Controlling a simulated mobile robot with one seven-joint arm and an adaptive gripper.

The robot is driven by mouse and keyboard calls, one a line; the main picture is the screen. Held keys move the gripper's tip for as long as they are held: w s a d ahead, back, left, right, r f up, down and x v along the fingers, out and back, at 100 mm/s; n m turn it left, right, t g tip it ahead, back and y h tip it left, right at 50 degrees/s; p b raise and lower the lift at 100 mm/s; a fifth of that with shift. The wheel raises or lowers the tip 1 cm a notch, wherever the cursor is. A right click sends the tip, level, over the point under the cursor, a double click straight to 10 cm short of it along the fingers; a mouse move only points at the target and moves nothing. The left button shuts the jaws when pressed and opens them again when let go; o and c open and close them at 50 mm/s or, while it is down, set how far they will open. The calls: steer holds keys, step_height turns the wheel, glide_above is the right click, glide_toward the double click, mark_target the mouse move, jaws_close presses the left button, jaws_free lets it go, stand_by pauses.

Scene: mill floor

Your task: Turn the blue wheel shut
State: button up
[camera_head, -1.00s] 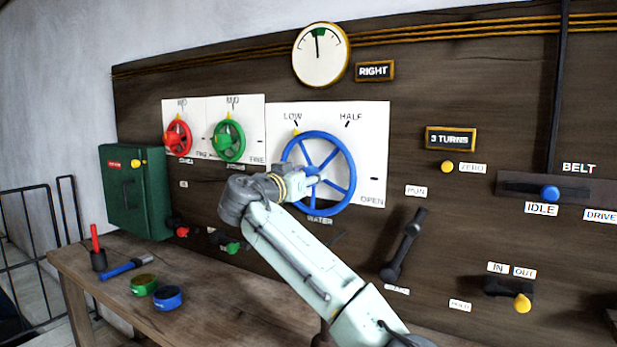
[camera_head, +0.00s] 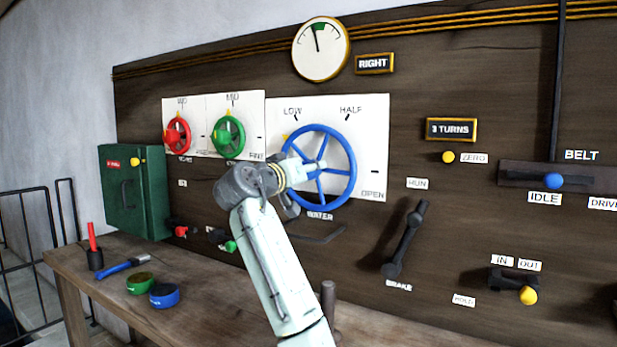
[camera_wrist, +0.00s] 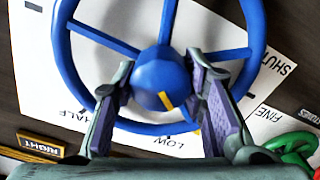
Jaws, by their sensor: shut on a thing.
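The blue wheel (camera_head: 352,160) is mounted on a white dial plate on the dark panel, with LOW, HALF and OPEN labels around it. In the wrist view the wheel (camera_wrist: 257,45) fills the top, and its hub (camera_wrist: 158,75) carries a yellow mark. My gripper (camera_wrist: 160,95) has one finger on each side of the hub and is shut on it. In the head view my gripper (camera_head: 308,172) reaches the wheel's middle from the lower left. A SHUT label (camera_wrist: 272,62) is at the right in the wrist view. A yellow pointer (camera_head: 285,137) shows by the rim near LOW.
A red wheel (camera_head: 177,135) and a green wheel (camera_head: 228,135) are to the left. A brake lever (camera_head: 405,240) stands to the right below. A bench (camera_head: 215,290) below holds a hammer (camera_head: 122,267) and round tins. A gauge (camera_head: 321,48) hangs above.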

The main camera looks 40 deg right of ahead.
steer(key=n+p, duration=0.1)
steer(key=n, duration=0.2)
steer(key=shift+n, duration=0.3)
steer(key=shift+w+n+p, duration=0.1)
steer(key=shift+n+p, duration=0.5)
steer(key=shift+n, duration=1.4)
steer(key=shift+a, duration=0.1)
steer(key=o, duration=1.2)
steer(key=shift+c, duration=0.2)
steer(key=v, duration=1.2)
